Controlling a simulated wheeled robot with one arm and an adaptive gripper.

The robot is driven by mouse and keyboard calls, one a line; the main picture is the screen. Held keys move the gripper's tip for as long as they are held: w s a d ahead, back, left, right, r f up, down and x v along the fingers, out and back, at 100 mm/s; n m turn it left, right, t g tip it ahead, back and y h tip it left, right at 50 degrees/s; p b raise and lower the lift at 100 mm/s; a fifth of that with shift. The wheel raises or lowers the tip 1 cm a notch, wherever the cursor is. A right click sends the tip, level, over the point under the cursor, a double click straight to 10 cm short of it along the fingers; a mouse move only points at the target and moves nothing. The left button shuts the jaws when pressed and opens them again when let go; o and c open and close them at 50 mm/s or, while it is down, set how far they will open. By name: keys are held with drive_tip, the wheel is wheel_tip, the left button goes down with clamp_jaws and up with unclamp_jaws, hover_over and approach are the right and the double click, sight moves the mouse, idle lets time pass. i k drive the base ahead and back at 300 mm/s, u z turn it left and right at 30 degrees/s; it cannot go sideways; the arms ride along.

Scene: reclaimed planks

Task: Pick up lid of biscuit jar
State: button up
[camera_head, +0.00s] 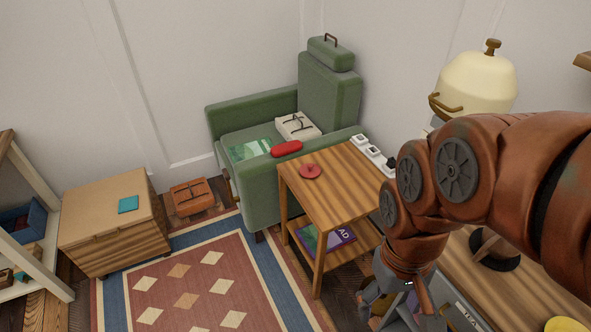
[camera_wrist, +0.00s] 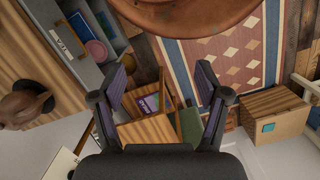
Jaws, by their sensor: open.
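A small round red lid (camera_head: 310,171) with a knob on top lies on the wooden side table (camera_head: 335,195), left of my arm in the head view. No jar shows beneath it, and I cannot tell for sure that it belongs to the biscuit jar. The lid does not show in the wrist view, where part of the table top (camera_wrist: 160,131) is seen beyond my fingers. My gripper (camera_wrist: 165,72) is open with nothing between its fingers.
A green armchair (camera_head: 328,90) stands behind the side table. A cream pot (camera_head: 478,82) stands right. An open drawer (camera_wrist: 105,62) shows in the wrist view.

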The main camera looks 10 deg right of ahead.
sight(308, 171)
drive_tip(key=z, duration=2.95)
drive_tip(key=k, duration=1.2)
drive_tip(key=u, duration=1.2)
drive_tip(key=i, duration=0.8)
drive_tip(key=u, duration=1.5)
drive_tip(key=i, duration=0.75)
drive_tip(key=u, duration=0.65)
